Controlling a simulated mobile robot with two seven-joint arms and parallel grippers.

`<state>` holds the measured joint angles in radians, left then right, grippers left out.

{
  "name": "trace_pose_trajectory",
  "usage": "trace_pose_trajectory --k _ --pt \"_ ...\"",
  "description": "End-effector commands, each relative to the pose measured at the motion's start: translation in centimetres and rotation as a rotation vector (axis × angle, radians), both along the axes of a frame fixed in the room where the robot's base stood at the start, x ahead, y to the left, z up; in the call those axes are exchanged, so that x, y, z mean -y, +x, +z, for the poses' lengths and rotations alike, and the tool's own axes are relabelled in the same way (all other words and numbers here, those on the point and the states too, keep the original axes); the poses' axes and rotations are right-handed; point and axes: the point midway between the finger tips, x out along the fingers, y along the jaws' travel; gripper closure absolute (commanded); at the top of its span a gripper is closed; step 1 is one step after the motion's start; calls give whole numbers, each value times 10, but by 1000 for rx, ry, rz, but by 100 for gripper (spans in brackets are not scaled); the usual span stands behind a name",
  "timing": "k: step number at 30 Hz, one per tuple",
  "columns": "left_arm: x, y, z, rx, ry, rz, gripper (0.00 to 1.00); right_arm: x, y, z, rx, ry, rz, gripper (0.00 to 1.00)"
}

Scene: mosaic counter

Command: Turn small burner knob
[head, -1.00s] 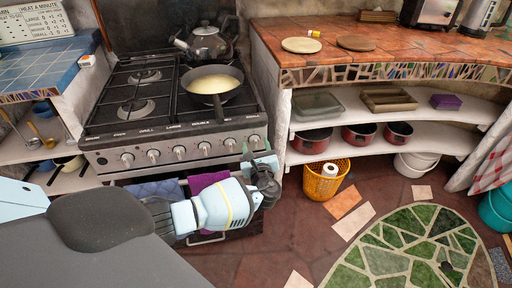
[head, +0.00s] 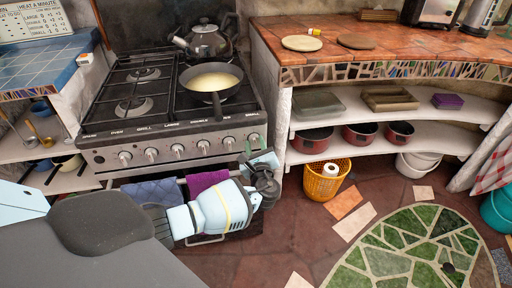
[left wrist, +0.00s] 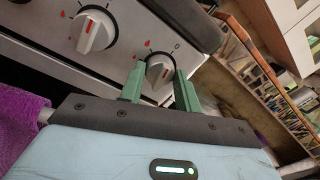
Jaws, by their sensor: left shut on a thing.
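The small burner knob (left wrist: 158,68) is the rightmost knob on the stove front. It is light grey with a red line on its face. My left gripper (left wrist: 157,86) has its two green fingers on either side of this knob and is shut on it. The stove (head: 97,157) is black on top with a steel front. My right gripper is not in view.
A neighbouring knob (left wrist: 94,31) is close to the left finger. A pan (head: 209,94) with yellowish contents and a kettle (head: 207,42) stand on the stove. A blue towel (head: 152,193) and a purple towel (head: 205,181) hang below. A yellow basket (head: 325,184) stands right of the gripper.

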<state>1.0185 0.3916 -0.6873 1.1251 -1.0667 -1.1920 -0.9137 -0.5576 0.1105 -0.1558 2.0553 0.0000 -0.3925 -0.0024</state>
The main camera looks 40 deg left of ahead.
Motion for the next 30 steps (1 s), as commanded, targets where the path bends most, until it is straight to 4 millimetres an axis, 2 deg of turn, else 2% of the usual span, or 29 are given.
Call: trace_pose_trajectory --k 1,13,30 --pt "1 -1 -5 30 -29 -1 90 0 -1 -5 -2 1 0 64" --pt "1 -1 -7 319 -276 -1 90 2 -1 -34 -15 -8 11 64" --pt "1 0 -9 731 -628 2 90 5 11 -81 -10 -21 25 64"
